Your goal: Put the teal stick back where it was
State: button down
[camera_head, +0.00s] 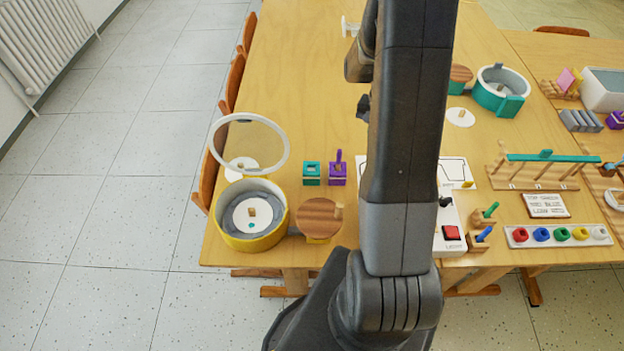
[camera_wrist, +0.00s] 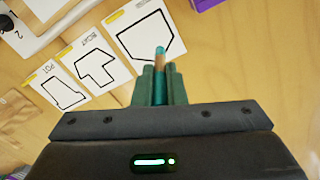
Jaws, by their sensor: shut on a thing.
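In the wrist view my gripper (camera_wrist: 160,85) is shut on the teal stick (camera_wrist: 160,58), whose tip sticks out between the fingers. The stick is above the table near white outline cards. In the head view my arm hides most of the gripper and the stick cannot be made out. A teal block (camera_head: 312,173) with a square opening on top stands on the table at the left, with no stick in it. Next to it, a purple block (camera_head: 338,173) has a purple stick standing in it.
A yellow-rimmed round pot (camera_head: 250,238) with a raised clear lid (camera_head: 249,146) stands at the left edge. A round wooden piece (camera_head: 319,217) is beside it. Outline cards (camera_wrist: 93,68) lie on the table. The upper left tabletop is clear.

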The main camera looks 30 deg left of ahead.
jog(key=s+a+r+n+b, duration=0.15)
jog(key=s+a+r, duration=0.25)
jog(key=s+a, duration=0.85)
jog(key=f, duration=0.9)
jog(key=shift+w+a+f+p, duration=0.2)
jog(key=shift+w+f+p, duration=0.1)
jog(key=shift+f, duration=0.05)
jog(key=shift+f, duration=0.1)
jog(key=shift+f, duration=0.15)
jog(key=c, duration=1.5)
grip_release()
notch_tip(320, 180, up, 13)
jog(key=shift+f, duration=0.2)
